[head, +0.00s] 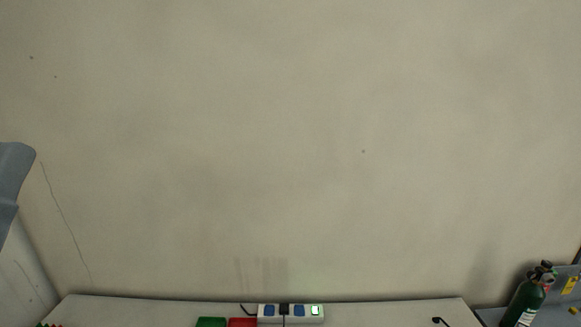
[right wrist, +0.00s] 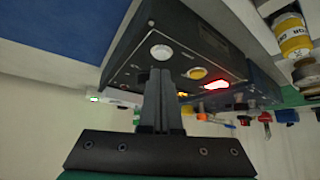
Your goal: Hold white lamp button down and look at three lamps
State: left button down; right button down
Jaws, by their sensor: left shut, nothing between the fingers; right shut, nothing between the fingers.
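In the right wrist view a dark box (right wrist: 128,62) carries a round white button (right wrist: 160,52). A round yellowish button (right wrist: 195,73) and a brightly lit red lamp (right wrist: 217,85) are to its right. A small orange glow (right wrist: 183,94) shows beside my fingers; its source is partly hidden. My right gripper (right wrist: 161,73) is shut and empty, its fingertips close to the white button's lower edge in the picture. I cannot tell if they touch it. In the head view only a grey part of my left arm shows at the left edge; no left fingers are visible.
A power strip (head: 298,313) with a lit green switch stands at the wall. Green (head: 211,322) and red (head: 242,322) items lie beside it. A yellow-labelled part (right wrist: 293,37) is near the box.

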jog(key=shift+f+b, duration=0.8)
jog(key=shift+f, duration=0.05)
dwell(0.3)
dwell(1.8)
notch_tip(320, 180, up, 7)
jog(key=p, duration=0.6)
jog(key=shift+r+p, duration=0.1)
jog(key=shift+p, duration=0.25)
